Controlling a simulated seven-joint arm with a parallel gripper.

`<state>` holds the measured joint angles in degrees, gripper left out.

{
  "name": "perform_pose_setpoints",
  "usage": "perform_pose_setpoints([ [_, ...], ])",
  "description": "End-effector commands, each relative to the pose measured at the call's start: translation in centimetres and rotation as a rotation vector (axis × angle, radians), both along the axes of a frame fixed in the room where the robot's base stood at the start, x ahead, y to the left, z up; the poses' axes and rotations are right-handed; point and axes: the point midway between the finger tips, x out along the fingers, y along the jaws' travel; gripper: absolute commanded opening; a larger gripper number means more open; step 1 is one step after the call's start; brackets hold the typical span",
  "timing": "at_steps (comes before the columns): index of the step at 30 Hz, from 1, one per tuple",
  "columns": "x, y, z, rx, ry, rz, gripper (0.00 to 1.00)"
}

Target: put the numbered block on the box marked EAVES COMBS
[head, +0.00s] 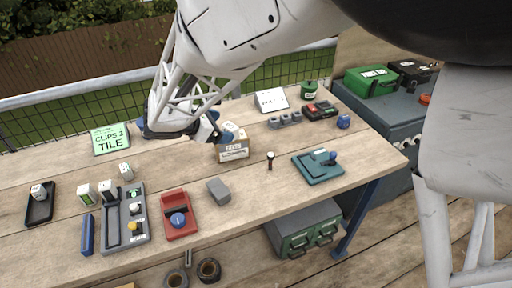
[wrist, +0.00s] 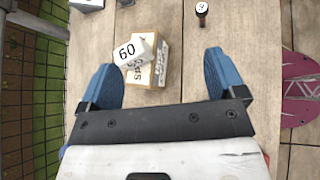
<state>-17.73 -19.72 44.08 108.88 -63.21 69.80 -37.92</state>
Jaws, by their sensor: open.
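The box marked EAVES COMBS (head: 234,151) is a small cardboard box with a white label, standing on the wooden table just beyond my gripper. The white numbered block (head: 229,128) rests on top of it. In the wrist view the block (wrist: 133,50) shows a number that reads like 60, and it sits skewed over the left part of the box (wrist: 161,62). My gripper (wrist: 160,82) is open, with its blue fingers spread wide and apart from both block and box. In the head view my gripper (head: 213,132) is beside the box, partly hidden by the arm.
A dark peg with a pale top (head: 270,158) stands right of the box. A green sign (head: 111,139) stands left. Bare table lies around the box's front.

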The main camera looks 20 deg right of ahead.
Motion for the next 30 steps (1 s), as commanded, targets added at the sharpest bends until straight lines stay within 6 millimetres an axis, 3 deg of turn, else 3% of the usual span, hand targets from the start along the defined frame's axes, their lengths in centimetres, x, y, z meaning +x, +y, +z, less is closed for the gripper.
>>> perform_pose_setpoints([
  [3, -3.9, -2.2, 2.5, 0.155, -0.099, -0.167, 0.89],
  [9, -11.4, -4.4, 5.7, 0.439, -0.289, -0.493, 0.89],
  [18, -21.7, -4.6, 8.7, 0.841, -0.576, -1.003, 0.89],
  [24, -26.0, -3.6, 9.6, 1.033, -0.704, -1.263, 0.89],
  [30, -27.4, -3.1, 9.8, 1.110, -0.752, -1.372, 0.89],
])
